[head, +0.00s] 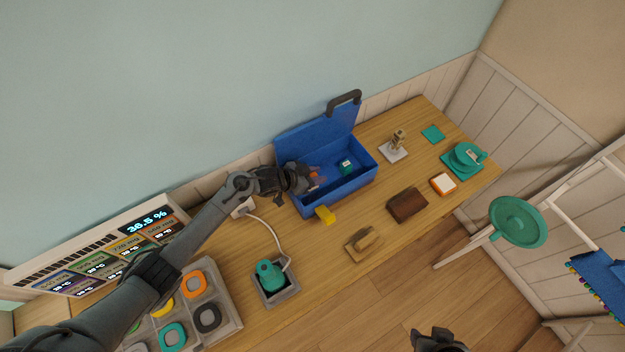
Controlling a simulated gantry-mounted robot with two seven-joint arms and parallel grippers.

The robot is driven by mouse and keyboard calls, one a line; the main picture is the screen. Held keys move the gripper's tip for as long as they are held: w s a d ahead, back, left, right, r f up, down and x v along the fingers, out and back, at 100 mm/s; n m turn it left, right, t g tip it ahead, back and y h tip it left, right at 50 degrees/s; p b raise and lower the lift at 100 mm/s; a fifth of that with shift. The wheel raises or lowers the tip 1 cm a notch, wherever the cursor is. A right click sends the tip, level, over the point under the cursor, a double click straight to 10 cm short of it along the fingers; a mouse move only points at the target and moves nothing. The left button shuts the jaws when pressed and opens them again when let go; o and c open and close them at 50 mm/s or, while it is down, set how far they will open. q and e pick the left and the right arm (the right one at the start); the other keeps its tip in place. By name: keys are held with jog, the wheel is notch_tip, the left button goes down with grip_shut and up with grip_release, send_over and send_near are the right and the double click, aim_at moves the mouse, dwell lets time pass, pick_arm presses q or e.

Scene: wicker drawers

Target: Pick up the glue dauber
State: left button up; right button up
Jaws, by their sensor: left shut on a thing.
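My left gripper (306,180) reaches in from the left over the open blue toolbox (349,190). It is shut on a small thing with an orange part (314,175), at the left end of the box. This may be the glue dauber, but the gripper hides most of it and it is too small to be sure. I cannot tell whether it touches the box floor. A small teal and white item (346,167) lies inside the box. My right gripper (436,341) shows only in part at the bottom edge, and its jaws are unclear.
The toolbox lid (316,131) stands open against the wall. On the wooden bench (318,265) are a brown block (407,205), a wooden-handled tool (364,243), an orange and white item (443,183) and a teal pot (268,273) with a cord. A teal stool (517,221) stands right.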

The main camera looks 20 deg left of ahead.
pick_arm(q)
jog(key=shift+r, duration=0.85)
notch_tip(320, 180, up, 2)
jog(key=shift+r, duration=0.2)
jog(key=w+d+r, duration=0.4)
jog(key=d+r, duration=0.3)
jog(key=d, duration=0.4)
jog(key=shift+b, duration=0.45)
jog(key=shift+s+a, duration=0.1)
dwell(1.2)
